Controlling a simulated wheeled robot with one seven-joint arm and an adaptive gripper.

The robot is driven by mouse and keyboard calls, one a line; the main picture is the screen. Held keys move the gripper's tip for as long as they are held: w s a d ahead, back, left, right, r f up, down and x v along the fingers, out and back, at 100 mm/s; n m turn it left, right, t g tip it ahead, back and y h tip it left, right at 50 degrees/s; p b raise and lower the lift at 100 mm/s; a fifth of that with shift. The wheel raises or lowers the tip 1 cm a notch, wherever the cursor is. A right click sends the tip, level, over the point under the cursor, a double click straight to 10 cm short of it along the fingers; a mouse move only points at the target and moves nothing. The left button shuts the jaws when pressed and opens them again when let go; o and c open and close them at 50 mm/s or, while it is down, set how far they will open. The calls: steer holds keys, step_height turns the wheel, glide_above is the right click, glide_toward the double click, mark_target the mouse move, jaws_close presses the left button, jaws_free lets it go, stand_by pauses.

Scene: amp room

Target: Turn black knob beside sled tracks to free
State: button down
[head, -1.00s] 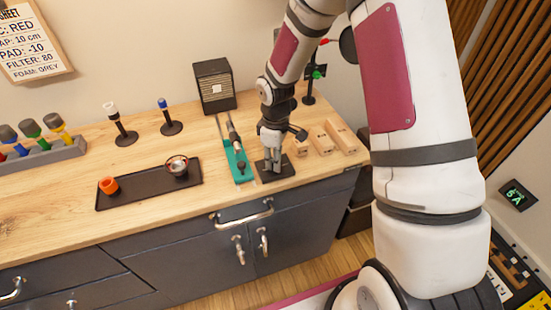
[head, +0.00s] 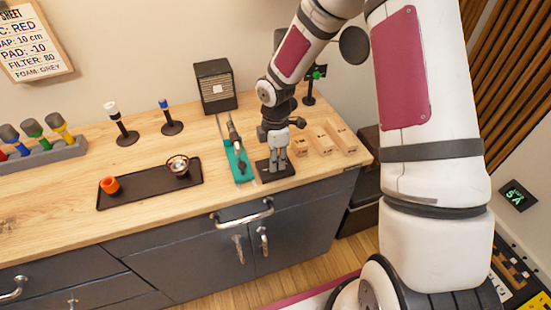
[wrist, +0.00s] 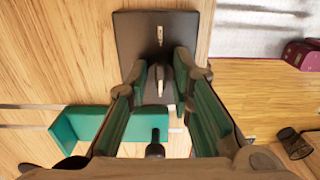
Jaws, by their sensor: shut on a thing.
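The black knob (wrist: 160,80) stands on a black base plate (wrist: 185,28) at the counter's front edge, right of the sled tracks. A pale line shows on the knob, and a small pale mark on the plate; no lettering is readable. My gripper (wrist: 159,84) points down and is shut on the knob, one finger on each side. In the head view my gripper (head: 277,172) hides most of the knob, and the plate (head: 290,172) shows around the fingertips. The teal sled (head: 235,162) sits on the thin metal tracks (head: 220,128), just left of the plate.
Wooden blocks (head: 343,137) stand close to the right of the plate. A black tray (head: 140,190) holds an orange cup and a metal bowl farther left. A black speaker-like box (head: 215,86) and a stand with a green knob (head: 317,76) are behind.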

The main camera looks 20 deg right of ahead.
stand_by(0.5)
steer(key=c, duration=1.4)
jaws_free()
steer(key=shift+r, duration=0.1)
step_height(320, 180, up, 12)
